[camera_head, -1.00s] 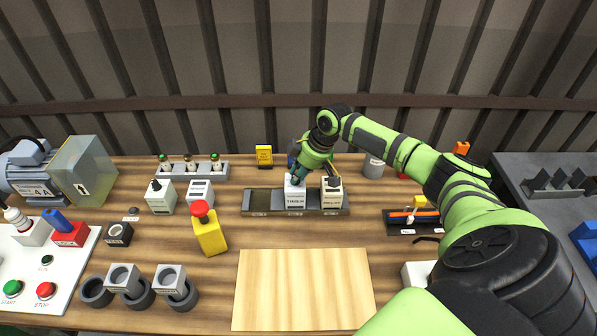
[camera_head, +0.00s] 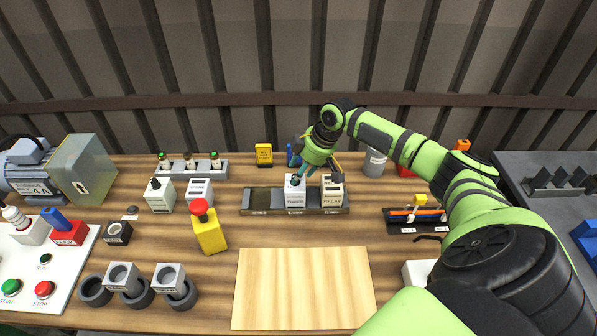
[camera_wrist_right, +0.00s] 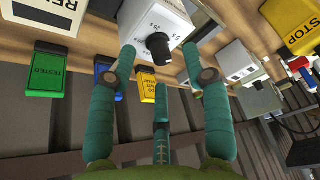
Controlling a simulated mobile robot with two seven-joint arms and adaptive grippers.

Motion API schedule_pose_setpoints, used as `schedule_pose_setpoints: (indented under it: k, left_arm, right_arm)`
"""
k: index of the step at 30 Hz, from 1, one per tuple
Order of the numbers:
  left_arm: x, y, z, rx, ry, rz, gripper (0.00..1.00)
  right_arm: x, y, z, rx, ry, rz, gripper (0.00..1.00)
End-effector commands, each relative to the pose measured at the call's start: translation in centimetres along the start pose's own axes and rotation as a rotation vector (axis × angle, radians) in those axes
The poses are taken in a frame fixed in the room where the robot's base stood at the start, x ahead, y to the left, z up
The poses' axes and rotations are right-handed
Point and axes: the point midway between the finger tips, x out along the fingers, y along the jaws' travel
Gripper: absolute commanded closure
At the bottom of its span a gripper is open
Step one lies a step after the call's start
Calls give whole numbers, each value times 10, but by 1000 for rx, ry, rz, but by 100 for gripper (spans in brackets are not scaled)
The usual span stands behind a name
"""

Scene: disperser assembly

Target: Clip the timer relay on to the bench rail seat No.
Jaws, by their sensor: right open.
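The timer relay (camera_head: 295,193), a white block with a black knob on top, stands upright at the middle position of the dark bench rail (camera_head: 262,200). Its knob and dial show at the top of the right wrist view (camera_wrist_right: 157,44). The cream relay block (camera_head: 332,194) stands on the rail's right position, and the left position is bare. My right gripper (camera_head: 305,172) is open, just above and behind the timer relay. In the wrist view its teal fingers (camera_wrist_right: 160,62) are spread, with nothing held between them. Whether the relay is fully clipped cannot be told. My left gripper is not in view.
A yellow block with a red button (camera_head: 210,232) stands left of the rail. A bare wooden board (camera_head: 304,288) lies in front. White blocks (camera_head: 160,196) and a rack with lamps (camera_head: 190,171) are at the left. A grey cylinder (camera_head: 374,163) stands behind right.

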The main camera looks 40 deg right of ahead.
Motion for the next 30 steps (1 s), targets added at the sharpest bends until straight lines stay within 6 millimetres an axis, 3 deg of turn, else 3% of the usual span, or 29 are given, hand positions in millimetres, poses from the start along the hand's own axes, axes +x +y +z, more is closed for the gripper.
schedule_pose_setpoints:
  k: [6, 13, 18, 30]
  left_arm:
    - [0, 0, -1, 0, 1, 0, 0]
    - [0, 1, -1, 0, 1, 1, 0]
    - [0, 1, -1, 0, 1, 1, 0]
    - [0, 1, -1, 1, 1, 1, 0]
  right_arm:
    - [-49, 1, 0, -3, 1, 4, 51]
    - [-88, 0, 0, -1, 1, 2, 51]
    - [-99, 0, 0, -1, 2, 1, 51]
    - [-100, 0, 0, 0, 2, 1, 51]
